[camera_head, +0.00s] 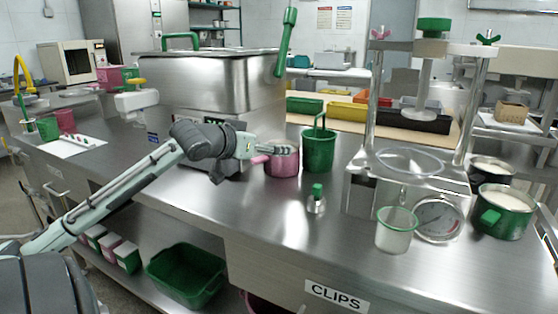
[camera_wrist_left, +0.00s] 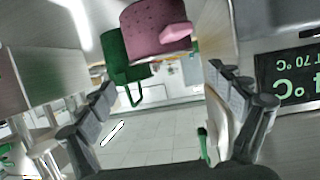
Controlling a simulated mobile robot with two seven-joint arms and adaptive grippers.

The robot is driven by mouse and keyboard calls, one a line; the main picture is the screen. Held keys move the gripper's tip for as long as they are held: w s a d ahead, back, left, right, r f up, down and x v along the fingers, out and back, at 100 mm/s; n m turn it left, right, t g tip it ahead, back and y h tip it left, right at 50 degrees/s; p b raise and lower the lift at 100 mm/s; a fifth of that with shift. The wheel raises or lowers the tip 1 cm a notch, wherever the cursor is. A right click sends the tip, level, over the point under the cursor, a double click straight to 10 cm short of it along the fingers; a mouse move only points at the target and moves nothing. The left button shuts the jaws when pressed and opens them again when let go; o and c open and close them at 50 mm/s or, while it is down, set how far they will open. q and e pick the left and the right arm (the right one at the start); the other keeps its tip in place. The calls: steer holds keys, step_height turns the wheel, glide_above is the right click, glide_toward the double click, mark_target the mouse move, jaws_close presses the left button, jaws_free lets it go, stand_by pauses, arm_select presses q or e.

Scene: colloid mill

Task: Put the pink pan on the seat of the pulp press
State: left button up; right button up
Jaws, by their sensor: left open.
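The pink pan (camera_head: 282,162) stands upright on the steel counter, its short handle pointing left toward my left gripper. My left gripper (camera_head: 262,150) is open and empty beside the pan's handle side. In the left wrist view, which looks upside down, the pan (camera_wrist_left: 150,30) and its handle lie beyond the open fingers (camera_wrist_left: 165,95), toward the top edge. Nothing is between the fingers. The pulp press (camera_head: 375,195) stands to the right, with steel posts, a screw plunger and a dial gauge. A clear ring lies on its seat (camera_head: 372,172). My right gripper is out of view.
A green bucket (camera_head: 319,150) stands close to the pan's right. A small green-topped weight (camera_head: 316,199) is in front, and a clear beaker (camera_head: 396,230) is before the press. A large steel tank (camera_head: 215,85) rises behind my arm.

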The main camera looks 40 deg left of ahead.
arm_select(q)
steer(key=shift+w+a+f+g, duration=0.2)
steer(key=shift+w+f+g, duration=0.1)
steer(key=shift+w+f, duration=0.65)
steer(key=x, duration=0.4)
steer(key=shift+a+r, duration=0.15)
steer(key=shift+w+a+f, duration=0.1)
steer(key=shift+w+f, duration=0.25)
steer(key=shift+w, duration=0.25)
steer(key=c, duration=1.1)
steer(key=shift+r, duration=0.1)
steer(key=shift+c, duration=1.3)
steer(key=shift+r, duration=0.1)
